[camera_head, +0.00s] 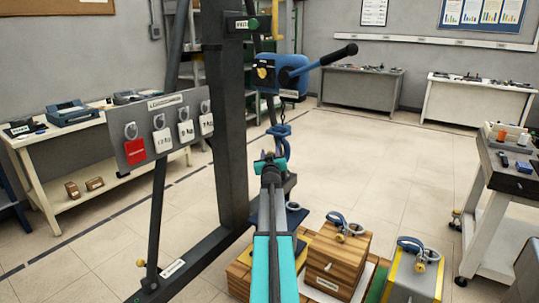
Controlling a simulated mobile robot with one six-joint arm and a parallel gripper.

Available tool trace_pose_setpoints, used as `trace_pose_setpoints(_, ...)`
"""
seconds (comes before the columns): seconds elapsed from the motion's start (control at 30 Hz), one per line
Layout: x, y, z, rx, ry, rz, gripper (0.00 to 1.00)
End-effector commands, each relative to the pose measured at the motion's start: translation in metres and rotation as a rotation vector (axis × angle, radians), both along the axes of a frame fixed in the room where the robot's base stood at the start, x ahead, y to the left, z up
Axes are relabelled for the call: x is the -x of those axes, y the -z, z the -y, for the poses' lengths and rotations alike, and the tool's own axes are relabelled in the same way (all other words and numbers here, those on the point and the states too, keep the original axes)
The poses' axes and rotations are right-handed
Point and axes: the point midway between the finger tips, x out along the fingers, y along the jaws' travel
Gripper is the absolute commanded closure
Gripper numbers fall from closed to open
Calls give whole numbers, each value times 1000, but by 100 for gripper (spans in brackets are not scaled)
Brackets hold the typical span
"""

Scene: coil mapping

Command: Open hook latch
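A blue hook (279,130) hangs on a short chain below a blue winch (278,74) with a black crank handle. My gripper (271,161), at the end of my dark and teal arm, is raised right at the hook's lower part in the picture. It hides much of the hook's lower end. The hook's latch cannot be made out, nor whether my gripper touches it. The fingers are too small and overlapped to show whether they are open or shut.
A dark upright post (226,120) stands left of the hook, with a board of hanging tags (163,128). Below are a wooden box (325,255) and a grey-yellow box (413,282), both with shackles. A white cart (484,238) stands right. Open floor lies behind.

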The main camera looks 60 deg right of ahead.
Motion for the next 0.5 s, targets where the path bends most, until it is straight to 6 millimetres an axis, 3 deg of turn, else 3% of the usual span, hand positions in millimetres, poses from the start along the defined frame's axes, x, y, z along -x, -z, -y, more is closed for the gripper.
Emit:
trace_pose_setpoints(0.23,0,0,0,0,0,0,62)
trace_pose_setpoints(0.47,0,0,0,0,-1,0,99)
trace_pose_setpoints(0.5,-1,0,0,-1,-1,1,100)
